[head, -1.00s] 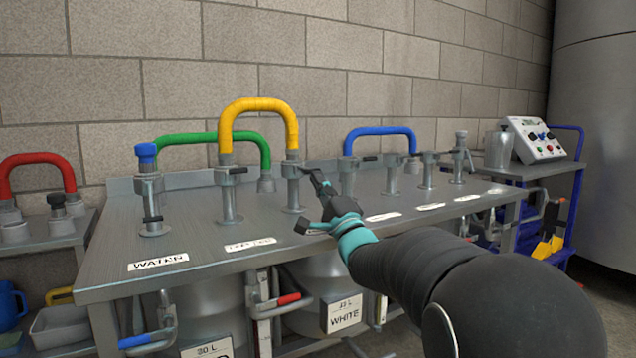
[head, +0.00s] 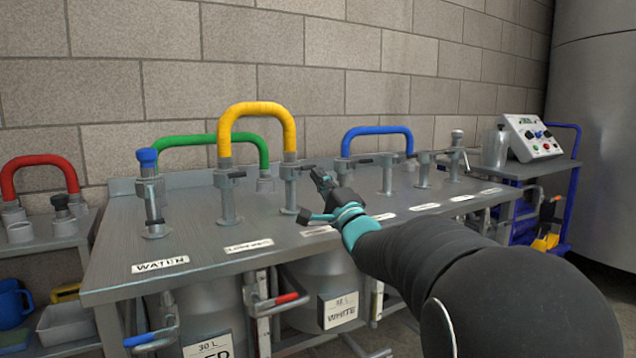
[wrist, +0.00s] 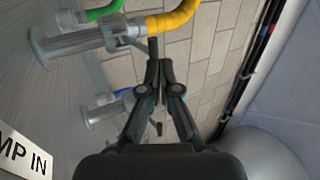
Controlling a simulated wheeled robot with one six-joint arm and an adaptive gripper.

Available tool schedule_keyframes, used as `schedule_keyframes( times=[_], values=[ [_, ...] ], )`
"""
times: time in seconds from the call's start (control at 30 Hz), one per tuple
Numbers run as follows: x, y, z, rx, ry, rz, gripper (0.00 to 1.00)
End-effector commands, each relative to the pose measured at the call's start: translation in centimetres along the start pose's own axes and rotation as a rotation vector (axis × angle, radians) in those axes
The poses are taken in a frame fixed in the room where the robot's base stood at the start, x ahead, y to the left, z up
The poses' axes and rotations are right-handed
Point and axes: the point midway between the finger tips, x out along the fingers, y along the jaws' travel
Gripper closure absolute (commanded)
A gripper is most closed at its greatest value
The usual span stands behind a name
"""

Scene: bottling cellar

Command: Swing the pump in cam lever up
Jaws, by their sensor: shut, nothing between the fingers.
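The pump in port (head: 290,190) is an upright steel pipe on the steel bench. The right end of the yellow hose (head: 257,109) enters its top. Its dark cam lever (head: 304,168) sticks out roughly level to the right of the collar. In the wrist view, the port (wrist: 75,41) lies sideways at upper left, with its lever (wrist: 152,46) just ahead of my fingertips. A label ending "MP IN" (wrist: 24,152) shows at lower left. My gripper (head: 317,172) is shut and empty, beside the lever's outer end; it also fills the middle of the wrist view (wrist: 163,66). Contact cannot be told.
Neighbouring ports stand close: one under the yellow hose's left end (head: 227,195), and one under the blue hose (head: 378,130) just behind my gripper. The green hose (head: 205,140) passes behind. A control box (head: 535,138) stands far right.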

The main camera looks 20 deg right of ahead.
Motion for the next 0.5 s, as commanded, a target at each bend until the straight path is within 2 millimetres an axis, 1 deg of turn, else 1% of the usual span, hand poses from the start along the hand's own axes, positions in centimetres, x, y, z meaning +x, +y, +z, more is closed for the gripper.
schedule_keyframes(
  times=[0.03, 0.1, 0.2, 0.4, 0.5],
  values=[
    [-0.8, 0.4, 0.0, -0.001, 0.000, -0.001, 1.00],
    [-1.9, 0.5, 0.2, 0.000, -0.002, -0.001, 1.00],
    [-3.9, -0.1, 0.2, 0.001, -0.003, 0.000, 1.00],
    [-7.9, -0.4, -0.1, 0.000, 0.000, 0.000, 1.00],
    [-9.5, -0.6, -0.1, -0.001, 0.000, -0.001, 1.00]
  ],
)
